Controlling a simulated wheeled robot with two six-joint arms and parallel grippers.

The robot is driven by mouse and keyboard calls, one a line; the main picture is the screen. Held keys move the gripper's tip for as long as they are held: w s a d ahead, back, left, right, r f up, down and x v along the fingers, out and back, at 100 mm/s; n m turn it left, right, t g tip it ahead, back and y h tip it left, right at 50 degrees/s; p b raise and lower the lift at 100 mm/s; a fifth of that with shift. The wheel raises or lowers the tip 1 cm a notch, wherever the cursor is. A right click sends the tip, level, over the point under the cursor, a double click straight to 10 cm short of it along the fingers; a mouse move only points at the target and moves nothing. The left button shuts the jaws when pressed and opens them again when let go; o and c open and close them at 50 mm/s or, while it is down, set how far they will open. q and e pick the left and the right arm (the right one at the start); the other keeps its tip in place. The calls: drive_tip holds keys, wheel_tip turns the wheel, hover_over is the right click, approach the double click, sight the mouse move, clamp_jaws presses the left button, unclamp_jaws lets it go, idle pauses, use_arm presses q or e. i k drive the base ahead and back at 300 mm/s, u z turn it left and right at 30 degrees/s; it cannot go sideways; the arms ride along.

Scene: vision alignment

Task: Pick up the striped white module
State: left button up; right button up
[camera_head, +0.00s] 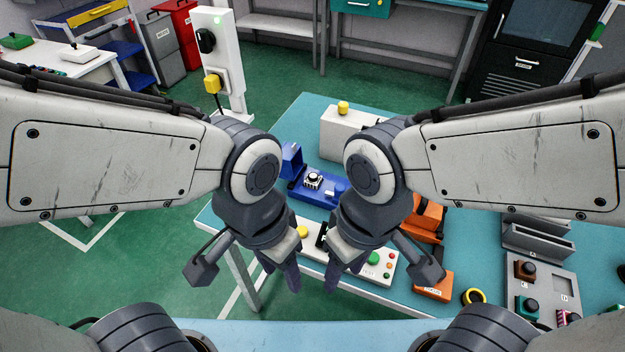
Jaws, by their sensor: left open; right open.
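A small module with white and dark red stripes (568,318) sits at the lower right, in the front part of a grey tray (541,284); it is small and its details are hard to make out. A white and black module (313,180) sits in a blue fixture (311,193) at the table's middle; I cannot make out stripes on it. My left gripper (283,275) is open and empty, pointing down near the table's front left edge. My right gripper (345,268) is open and empty beside it, over the button panel. Both are well left of the tray.
A button panel (385,268), orange blocks (428,222), a yellow and black ring (473,296) and grey bins (538,238) stand on the teal table (464,250). A beige box with a yellow button (343,107) stands behind. Other modules (525,270) share the tray.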

sight(314, 181)
drive_tip(key=z, duration=0.05)
drive_tip(key=k, duration=1.15)
drive_tip(key=u, duration=1.05)
drive_tip(key=i, duration=1.4)
drive_tip(key=z, duration=0.7)
drive_tip(key=i, duration=0.6)
drive_tip(key=z, duration=0.55)
